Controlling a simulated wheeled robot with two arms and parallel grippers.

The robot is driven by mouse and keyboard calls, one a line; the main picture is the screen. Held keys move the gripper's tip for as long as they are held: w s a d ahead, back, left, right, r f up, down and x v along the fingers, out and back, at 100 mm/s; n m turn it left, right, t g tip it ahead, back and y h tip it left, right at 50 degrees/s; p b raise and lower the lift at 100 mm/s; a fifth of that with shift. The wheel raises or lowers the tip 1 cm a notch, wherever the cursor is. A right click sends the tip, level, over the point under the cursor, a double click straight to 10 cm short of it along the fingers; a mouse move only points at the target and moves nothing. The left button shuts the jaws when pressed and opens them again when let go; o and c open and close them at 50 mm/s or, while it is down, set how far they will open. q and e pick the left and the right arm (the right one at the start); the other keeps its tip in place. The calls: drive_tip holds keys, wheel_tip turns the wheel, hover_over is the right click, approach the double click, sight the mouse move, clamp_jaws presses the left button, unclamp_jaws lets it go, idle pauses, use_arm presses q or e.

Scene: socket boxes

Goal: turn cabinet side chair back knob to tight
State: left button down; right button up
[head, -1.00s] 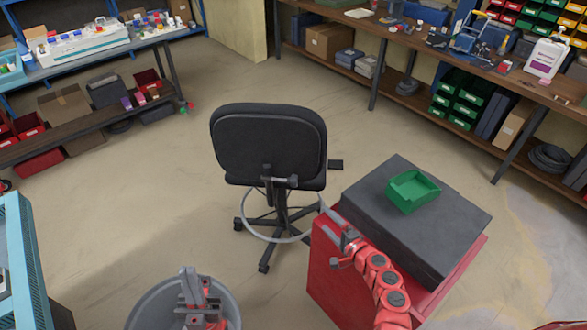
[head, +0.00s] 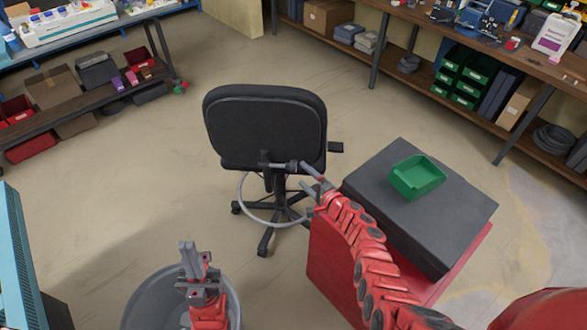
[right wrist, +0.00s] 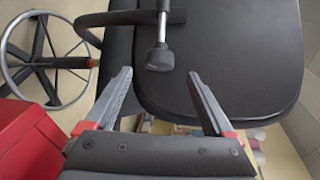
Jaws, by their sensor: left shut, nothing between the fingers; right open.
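The black chair (head: 265,125) stands with its back towards me, beside the red cabinet (head: 335,265). The dark chair back knob (head: 290,167) sits on a metal rod low behind the backrest. In the right wrist view the knob (right wrist: 160,58) lies between the two finger lines, at or just beyond the fingertips, with gaps on both sides. My right gripper (head: 308,168) is open and reaches to the knob from the right; it also shows in the right wrist view (right wrist: 161,76). My left gripper (head: 186,246) is shut and empty, low at the front left.
A green bin (head: 416,178) sits on the cabinet's dark top (head: 380,185). A round grey bin (head: 150,300) stands beneath my left gripper. Workbenches stand at the back left and back right. A teal object (head: 18,260) is at the left edge. The floor around the chair is mostly clear.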

sight(293, 167)
drive_tip(key=b+x, duration=0.1)
drive_tip(key=x, duration=0.1)
drive_tip(key=b+x, duration=0.2)
drive_tip(key=x, duration=0.1)
drive_tip(key=shift+w+a+f+b, duration=0.15)
drive_tip(key=shift+w+f+b, duration=0.05)
drive_tip(key=shift+f+b, duration=0.2)
drive_tip(key=shift+w+a+r+b, duration=0.1)
drive_tip(key=shift+w+a+b, duration=0.35)
drive_tip(key=shift+w, duration=0.25)
drive_tip(key=shift+c, duration=0.3)
